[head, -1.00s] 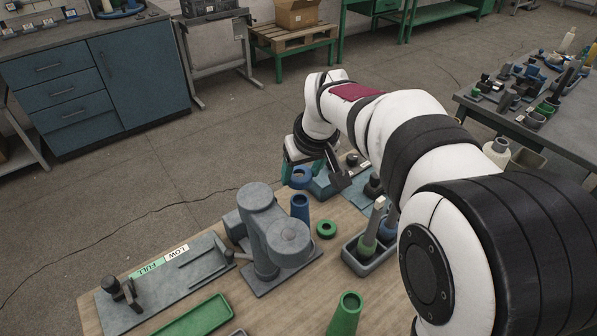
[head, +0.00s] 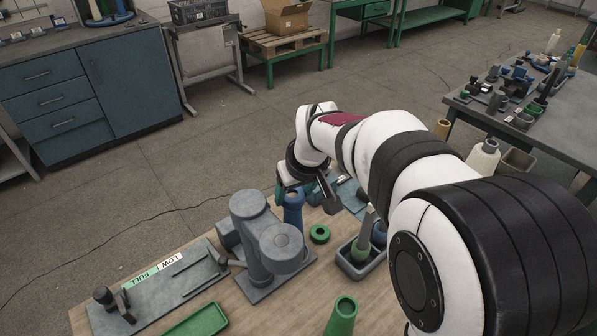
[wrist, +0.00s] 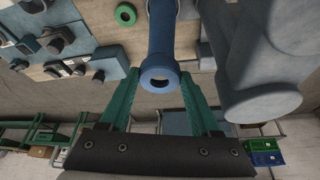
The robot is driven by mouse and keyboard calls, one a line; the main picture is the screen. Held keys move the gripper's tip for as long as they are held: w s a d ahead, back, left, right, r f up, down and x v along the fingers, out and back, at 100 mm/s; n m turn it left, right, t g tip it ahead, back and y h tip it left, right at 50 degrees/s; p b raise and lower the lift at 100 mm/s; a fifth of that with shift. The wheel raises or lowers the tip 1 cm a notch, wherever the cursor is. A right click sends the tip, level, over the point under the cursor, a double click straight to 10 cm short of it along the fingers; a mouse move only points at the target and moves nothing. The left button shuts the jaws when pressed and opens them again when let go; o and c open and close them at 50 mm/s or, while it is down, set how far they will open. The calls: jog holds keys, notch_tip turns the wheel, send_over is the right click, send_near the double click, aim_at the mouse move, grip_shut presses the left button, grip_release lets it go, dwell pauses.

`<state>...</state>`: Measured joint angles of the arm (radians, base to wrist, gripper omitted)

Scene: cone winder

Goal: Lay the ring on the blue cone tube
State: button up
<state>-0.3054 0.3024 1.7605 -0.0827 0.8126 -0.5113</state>
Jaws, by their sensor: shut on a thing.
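The blue cone tube (head: 293,212) stands upright on the wooden table beside the grey machine. It also shows in the wrist view (wrist: 163,35), running up from the ring. A blue ring (wrist: 160,84) is between the green fingers of my gripper (wrist: 159,80), which is shut on it. The ring appears lined up over the tube's top end; I cannot tell whether they touch. In the head view, my gripper (head: 294,188) is at the tube's top and the ring blends with the tube.
The grey machine (head: 265,245) stands close left of the tube. A loose green ring (head: 319,233) lies to the right, with a grey holder of tubes (head: 362,262) beyond. A green cone (head: 342,316) and green tray (head: 198,322) are nearer. A grey board (head: 160,287) lies left.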

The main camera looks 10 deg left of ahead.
jog(key=shift+f, duration=0.35)
dwell(0.6)
jog(key=shift+f, duration=0.35)
jog(key=shift+f, duration=0.5)
dwell(0.8)
jog(key=o, duration=1.4)
jog(key=shift+r, duration=4.05)
